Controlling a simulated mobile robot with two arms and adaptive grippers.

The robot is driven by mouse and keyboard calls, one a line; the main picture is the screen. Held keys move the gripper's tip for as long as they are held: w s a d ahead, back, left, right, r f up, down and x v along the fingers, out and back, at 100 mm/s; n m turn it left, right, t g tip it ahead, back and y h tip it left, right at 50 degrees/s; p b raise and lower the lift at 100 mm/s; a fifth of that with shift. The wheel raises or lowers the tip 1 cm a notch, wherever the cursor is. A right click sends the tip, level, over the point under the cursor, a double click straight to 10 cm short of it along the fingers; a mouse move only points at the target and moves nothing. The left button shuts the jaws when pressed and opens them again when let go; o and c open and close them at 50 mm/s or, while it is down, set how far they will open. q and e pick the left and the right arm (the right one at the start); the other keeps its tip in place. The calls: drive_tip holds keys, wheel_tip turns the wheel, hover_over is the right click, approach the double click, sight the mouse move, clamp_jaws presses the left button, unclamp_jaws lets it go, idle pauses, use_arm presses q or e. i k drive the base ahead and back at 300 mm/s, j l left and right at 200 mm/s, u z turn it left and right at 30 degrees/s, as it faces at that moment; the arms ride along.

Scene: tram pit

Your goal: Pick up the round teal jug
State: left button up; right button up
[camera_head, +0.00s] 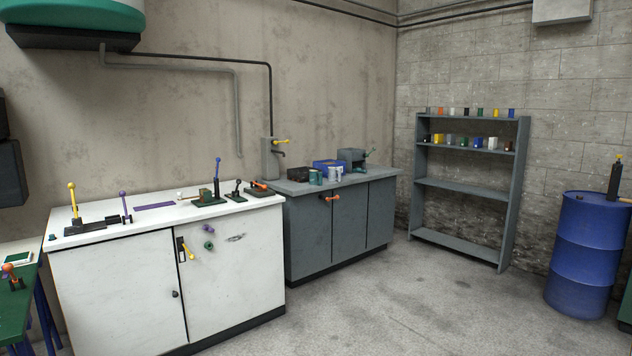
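I cannot clearly tell a round teal jug at this size. A small teal round container (315,177) stands near the front edge of the grey cabinet's top (292,186), in front of a dark box. A pale container stands close to its right. Several small coloured containers, some of them greenish, stand on the upper boards of the grey shelf rack (465,183). Neither of my grippers shows in this view.
A white cabinet (110,285) with levers and tools on top stands at the left. A blue drum (590,250) stands at the right, and a green table (15,310) at the left edge. The concrete floor (400,300) in the middle is clear.

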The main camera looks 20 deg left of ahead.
sight(313, 175)
drive_tip(key=i+u, duration=0.25)
drive_tip(key=i, duration=0.5)
drive_tip(key=i+u, duration=0.1)
drive_tip(key=i, duration=4.6)
drive_tip(key=i+l+u, duration=0.1)
drive_tip(key=i+u, duration=0.4)
drive_tip(key=i+l+u, duration=0.35)
drive_tip(key=i+u, duration=0.15)
drive_tip(key=i+l+u, duration=0.5)
